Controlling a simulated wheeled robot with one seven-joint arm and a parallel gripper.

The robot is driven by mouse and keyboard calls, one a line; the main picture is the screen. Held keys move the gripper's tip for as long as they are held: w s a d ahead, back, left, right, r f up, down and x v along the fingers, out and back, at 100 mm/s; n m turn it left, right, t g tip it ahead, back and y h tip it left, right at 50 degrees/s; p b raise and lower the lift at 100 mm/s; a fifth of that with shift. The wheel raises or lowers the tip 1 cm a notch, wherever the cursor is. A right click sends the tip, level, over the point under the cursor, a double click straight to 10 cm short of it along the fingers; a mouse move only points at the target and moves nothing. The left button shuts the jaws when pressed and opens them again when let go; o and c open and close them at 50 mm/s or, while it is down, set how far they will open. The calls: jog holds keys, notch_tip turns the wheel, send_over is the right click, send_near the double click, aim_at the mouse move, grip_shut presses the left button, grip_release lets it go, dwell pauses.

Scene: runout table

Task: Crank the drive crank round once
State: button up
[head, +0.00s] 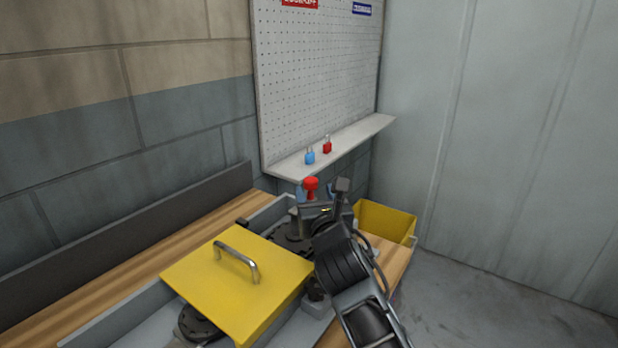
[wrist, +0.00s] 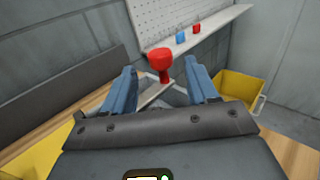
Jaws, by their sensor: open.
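The drive crank shows a red knob (head: 311,184) on top, standing upright at the far end of the machine. In the wrist view the red knob (wrist: 160,60) sits between and a little beyond the fingers. My gripper (wrist: 158,85) is open, with its two blue fingers on either side of the knob's line; I cannot tell whether either touches it. In the head view my gripper (head: 316,194) is partly hidden by my wrist. The crank's arm and hub are mostly hidden behind my gripper and wrist.
A yellow cover (head: 236,284) with a metal handle lies on the machine at the left. A yellow bin (head: 385,222) stands at the right. A shelf (head: 340,142) under the pegboard holds a blue padlock (head: 310,156) and a red padlock (head: 327,147). Open floor lies to the right.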

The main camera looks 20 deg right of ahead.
aim_at(312, 186)
jog(key=shift+w+d, duration=0.15)
jog(key=shift+w, duration=0.9)
jog(key=shift+w+d, duration=0.2)
jog(key=shift+w, duration=0.8)
jog(key=shift+w+d, duration=0.15)
jog(key=shift+w, duration=0.9)
jog(key=shift+c, duration=0.4)
grip_shut()
